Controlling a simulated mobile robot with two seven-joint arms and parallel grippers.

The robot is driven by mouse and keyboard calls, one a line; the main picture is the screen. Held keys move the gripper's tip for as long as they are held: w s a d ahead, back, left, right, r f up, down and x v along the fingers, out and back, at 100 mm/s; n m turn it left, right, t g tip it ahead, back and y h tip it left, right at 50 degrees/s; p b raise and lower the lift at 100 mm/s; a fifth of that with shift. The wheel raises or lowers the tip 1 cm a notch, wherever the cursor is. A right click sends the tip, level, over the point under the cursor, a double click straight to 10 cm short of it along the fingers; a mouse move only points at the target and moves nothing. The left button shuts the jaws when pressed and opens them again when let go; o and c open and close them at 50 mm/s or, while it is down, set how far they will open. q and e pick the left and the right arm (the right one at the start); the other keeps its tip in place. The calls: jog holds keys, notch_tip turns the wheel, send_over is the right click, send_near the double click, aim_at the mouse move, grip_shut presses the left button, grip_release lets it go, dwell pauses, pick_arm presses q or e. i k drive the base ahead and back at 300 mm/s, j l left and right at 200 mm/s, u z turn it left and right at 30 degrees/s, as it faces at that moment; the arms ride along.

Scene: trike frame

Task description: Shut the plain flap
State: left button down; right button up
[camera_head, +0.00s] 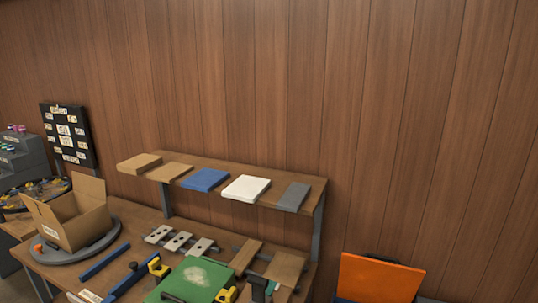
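An open cardboard box (92,228) stands on a round grey turntable (70,258) at the left end of the workbench. Its plain flap (89,186) stands raised at the back right of the opening. Another flap (45,218) at the left is also raised and carries a small white label. I cannot tell what is inside the box. Neither of my grippers is in view.
Right of the box lie a blue bar (105,261), clamps and a green board (193,282). A raised shelf (225,177) holds several flat pieces. A black board (68,135) with cards stands behind left. An orange panel (378,278) is at lower right.

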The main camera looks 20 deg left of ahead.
aim_at(95, 187)
jog(key=u, duration=2.4)
jog(key=i+j+u, duration=0.15)
jog(key=i+u, duration=0.15)
jog(key=i, duration=0.15)
jog(key=i+u, duration=0.25)
jog(key=i, duration=3.5)
jog(key=i+z, duration=0.1)
jog(key=i, duration=0.4)
jog(key=i+j+z, duration=0.15)
jog(key=i, duration=0.3)
jog(key=i+j+z, duration=0.1)
jog(key=i, duration=0.4)
jog(key=j+z, duration=0.1)
jog(key=z, duration=1.7)
